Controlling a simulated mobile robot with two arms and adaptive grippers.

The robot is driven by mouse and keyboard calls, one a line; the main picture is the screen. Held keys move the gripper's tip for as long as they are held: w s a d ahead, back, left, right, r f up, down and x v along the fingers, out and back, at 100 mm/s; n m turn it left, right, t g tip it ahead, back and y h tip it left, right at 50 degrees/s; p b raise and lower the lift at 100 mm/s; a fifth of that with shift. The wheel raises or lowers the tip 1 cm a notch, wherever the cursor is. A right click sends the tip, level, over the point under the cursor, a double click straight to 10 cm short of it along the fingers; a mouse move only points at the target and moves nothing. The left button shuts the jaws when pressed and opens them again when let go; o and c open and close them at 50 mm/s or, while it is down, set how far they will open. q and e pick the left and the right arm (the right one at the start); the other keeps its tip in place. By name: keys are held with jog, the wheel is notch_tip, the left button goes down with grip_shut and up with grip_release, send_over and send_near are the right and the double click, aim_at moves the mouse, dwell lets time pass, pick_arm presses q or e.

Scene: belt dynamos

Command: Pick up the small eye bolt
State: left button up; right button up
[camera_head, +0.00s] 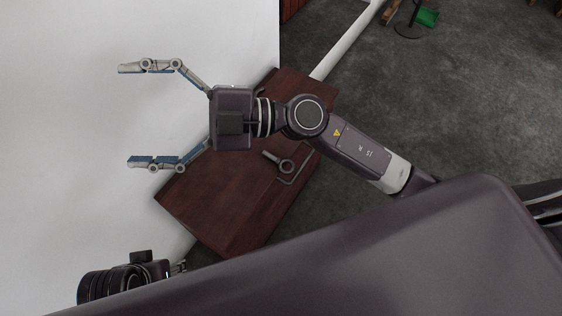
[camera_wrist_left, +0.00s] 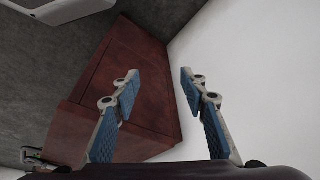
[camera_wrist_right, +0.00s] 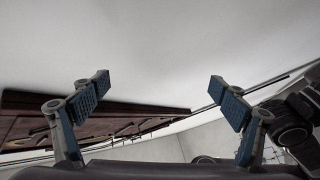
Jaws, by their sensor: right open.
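A grey eye bolt (camera_head: 270,155), with a ring at one end of a short shank, lies on the dark red-brown wooden top (camera_head: 225,200) in the head view. I see no second eye bolt to compare its size with. My right gripper (camera_head: 135,115) is open and empty, with its fingers spread to the left, well away from the bolt. Its fingers also show in the right wrist view (camera_wrist_right: 159,84). My left gripper (camera_wrist_left: 159,80) is open and empty in the left wrist view; in the head view its fingers are mostly hidden.
A thin bent grey rod (camera_head: 298,172) lies beside the eye bolt's ring. My right arm passes over the far end of the wooden top and hides part of it. A white wall (camera_head: 60,190) fills the left. Grey floor (camera_head: 470,120) and a green item (camera_head: 427,17) show at right.

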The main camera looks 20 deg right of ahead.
jog(key=s+f+n+g+h, duration=0.3)
jog(key=f+g+h, duration=0.15)
jog(key=f, duration=0.55)
jog(key=m+t+h, duration=0.2)
jog(key=m+h, duration=0.1)
jog(key=h, duration=1.2)
send_near(279, 159)
jog(key=shift+w+f+g+b, duration=0.15)
jog(key=shift+f+g+b, duration=0.1)
jog(key=shift+b, duration=0.05)
jog(key=shift+w+d+f+b, duration=0.1)
jog(key=shift+d+f+b, duration=0.05)
jog(key=shift+f, duration=0.45)
jog(key=shift+w+d+f+b, duration=0.1)
jog(key=shift+d+f+b, duration=0.05)
jog(key=shift+f, duration=0.45)
jog(key=f, duration=0.1)
jog(key=f+b, duration=0.1)
jog(key=f, duration=0.3)
jog(key=shift+w+a+f, duration=0.15)
jog(key=shift+w+a, duration=0.1)
jog(key=shift+a, duration=0.15)
pick_arm(q)
jog(key=shift+s+r, duration=0.1)
jog(key=shift+s, duration=0.2)
pick_arm(e)
jog(key=c, duration=1.3)
jog(key=shift+c, duration=0.2)
